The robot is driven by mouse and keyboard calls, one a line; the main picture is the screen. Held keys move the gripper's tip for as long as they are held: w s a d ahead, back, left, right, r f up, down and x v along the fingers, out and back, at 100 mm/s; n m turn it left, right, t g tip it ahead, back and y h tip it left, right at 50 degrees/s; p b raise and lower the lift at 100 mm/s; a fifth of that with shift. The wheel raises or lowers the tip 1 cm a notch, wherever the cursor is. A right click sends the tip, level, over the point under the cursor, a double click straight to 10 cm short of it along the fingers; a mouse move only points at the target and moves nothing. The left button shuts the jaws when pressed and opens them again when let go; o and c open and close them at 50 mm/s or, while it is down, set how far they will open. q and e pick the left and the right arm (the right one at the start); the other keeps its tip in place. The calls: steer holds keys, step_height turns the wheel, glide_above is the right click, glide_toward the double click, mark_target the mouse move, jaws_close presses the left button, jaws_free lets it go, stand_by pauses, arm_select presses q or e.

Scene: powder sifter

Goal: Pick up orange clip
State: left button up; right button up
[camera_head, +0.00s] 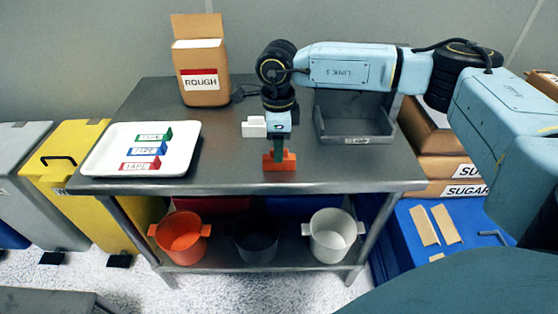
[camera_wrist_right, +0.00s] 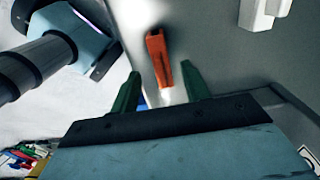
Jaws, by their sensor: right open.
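The orange clip (camera_head: 279,162) is near the front edge of the metal table, in the middle. In the right wrist view the orange clip (camera_wrist_right: 158,55) is just beyond the fingertips, in line with the gap between them. My right gripper (camera_head: 279,152) points down over the clip, and its green fingers partly hide the clip's middle in the head view. In the right wrist view my right gripper (camera_wrist_right: 162,86) has its two green fingers apart with nothing between them. Whether the fingers touch the clip is unclear.
A white tray (camera_head: 98,160) with tape labels lies at the left of the table. A box marked ROUGH (camera_head: 203,88) stands at the back. A white block (camera_head: 254,127) is beside my gripper, and a grey clamp bin (camera_head: 370,140) is to the right. Pots sit on the lower shelf.

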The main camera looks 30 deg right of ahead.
step_height(320, 180, down, 5)
steer(key=shift+d+r+b, duration=0.15)
steer(key=shift+b, duration=0.35)
arm_select(q)
steer(key=shift+w+d+r, duration=0.1)
steer(key=shift+w+r, duration=0.35)
steer(key=shift+w, duration=0.2)
steer(key=shift+w+d+r, duration=0.1)
steer(key=shift+w+r, duration=0.3)
steer(key=shift+w, duration=0.2)
arm_select(e)
jaws_close()
